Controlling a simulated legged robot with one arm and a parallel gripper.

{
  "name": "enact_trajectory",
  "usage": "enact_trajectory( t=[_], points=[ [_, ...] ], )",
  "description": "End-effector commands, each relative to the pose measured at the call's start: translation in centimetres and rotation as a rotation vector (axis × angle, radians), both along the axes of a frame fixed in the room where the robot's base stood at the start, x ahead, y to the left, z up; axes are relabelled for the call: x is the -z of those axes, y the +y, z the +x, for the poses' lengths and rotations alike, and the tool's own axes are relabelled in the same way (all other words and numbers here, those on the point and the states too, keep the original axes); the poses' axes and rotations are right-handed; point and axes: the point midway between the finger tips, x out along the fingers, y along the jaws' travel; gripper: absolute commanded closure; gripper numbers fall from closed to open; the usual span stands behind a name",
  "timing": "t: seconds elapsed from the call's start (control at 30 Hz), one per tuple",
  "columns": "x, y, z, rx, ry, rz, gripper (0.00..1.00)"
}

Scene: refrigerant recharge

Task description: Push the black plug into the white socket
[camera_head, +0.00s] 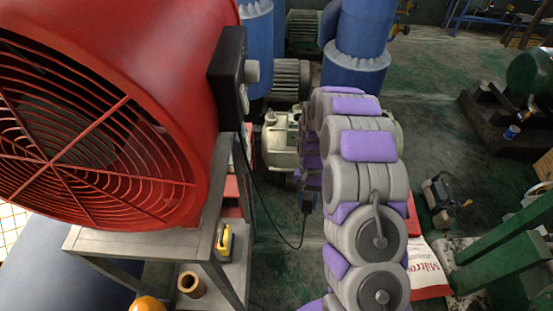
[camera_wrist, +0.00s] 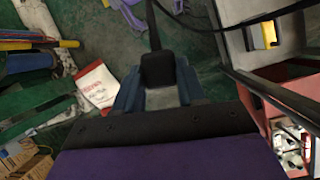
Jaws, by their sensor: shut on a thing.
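The black plug (camera_wrist: 157,70) is held between the two blue-grey fingers of my gripper (camera_wrist: 158,88) in the wrist view, with its cord running up from it. In the head view my gripper (camera_head: 309,198) points down beside the fan stand, and the plug there is too small to make out clearly. The socket does not show in the wrist view.
The big red fan (camera_head: 110,110) stands on a grey metal stand (camera_head: 150,242). A black cable (camera_head: 262,205) hangs from the box side in a loop toward my gripper. A yellow tool (camera_head: 224,240) lies on the stand. Blue pipes (camera_head: 358,45) and motors stand behind.

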Motion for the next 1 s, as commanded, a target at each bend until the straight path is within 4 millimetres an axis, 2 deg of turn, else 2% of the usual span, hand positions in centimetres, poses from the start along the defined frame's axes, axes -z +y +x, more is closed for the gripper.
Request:
enact_trajectory(
  t=[0.2, 0.53, 0.77, 1.0],
  points=[
    [1.3, 3.7, -1.3, 0.452, 0.080, -0.152, 0.87],
    [1.6, 10.2, -0.4, 1.106, 0.372, -0.358, 0.87],
    [1.2, 12.9, 1.3, 1.460, 0.640, -0.413, 0.87],
    [0.3, 13.9, 4.7, 1.832, 1.061, -0.359, 0.87]
  ],
)
